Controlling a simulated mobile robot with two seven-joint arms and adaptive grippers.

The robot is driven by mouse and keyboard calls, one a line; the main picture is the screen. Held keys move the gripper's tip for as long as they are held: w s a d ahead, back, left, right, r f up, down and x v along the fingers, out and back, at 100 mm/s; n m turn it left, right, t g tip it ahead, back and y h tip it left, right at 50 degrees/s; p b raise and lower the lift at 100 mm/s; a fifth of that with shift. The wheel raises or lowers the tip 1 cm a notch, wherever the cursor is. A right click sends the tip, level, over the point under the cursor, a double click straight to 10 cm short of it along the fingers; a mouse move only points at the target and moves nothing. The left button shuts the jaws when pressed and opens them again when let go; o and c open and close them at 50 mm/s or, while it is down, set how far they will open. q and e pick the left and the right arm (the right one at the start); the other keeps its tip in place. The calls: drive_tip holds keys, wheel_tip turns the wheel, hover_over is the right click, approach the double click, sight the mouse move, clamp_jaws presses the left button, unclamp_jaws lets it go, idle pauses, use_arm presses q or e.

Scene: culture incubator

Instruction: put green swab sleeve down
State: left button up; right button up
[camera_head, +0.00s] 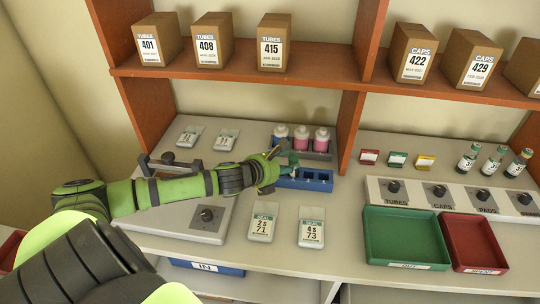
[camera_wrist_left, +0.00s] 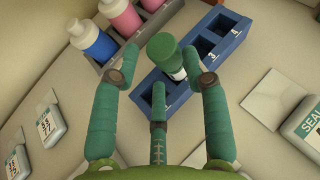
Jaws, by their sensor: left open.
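In the left wrist view a green-capped sleeve (camera_wrist_left: 164,48) with a pale label band stands, slightly tilted in the picture, in a slot of the blue rack (camera_wrist_left: 224,48). Its lower part is hidden in the rack. My left gripper (camera_wrist_left: 162,82) is open, with its teal fingers spread around the near side of the sleeve and no clear grip on it. In the head view the left gripper (camera_head: 279,166) is at the left end of the blue rack (camera_head: 312,184) and hides the sleeve there. The other visible slots look empty. My right gripper is not in view.
Blue and pink bottles (camera_head: 301,138) stand in a grey holder behind the rack. Label-bearing packs (camera_head: 262,224) lie in front. A green tray (camera_head: 400,236) and a red tray (camera_head: 470,242) are at right. Boxes (camera_head: 273,42) stand on the shelf above.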

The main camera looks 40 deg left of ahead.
use_arm(q)
drive_tip(key=v, duration=0.8)
drive_tip(key=shift+s, duration=0.2)
drive_tip(key=shift+r, duration=0.1)
idle(0.5)
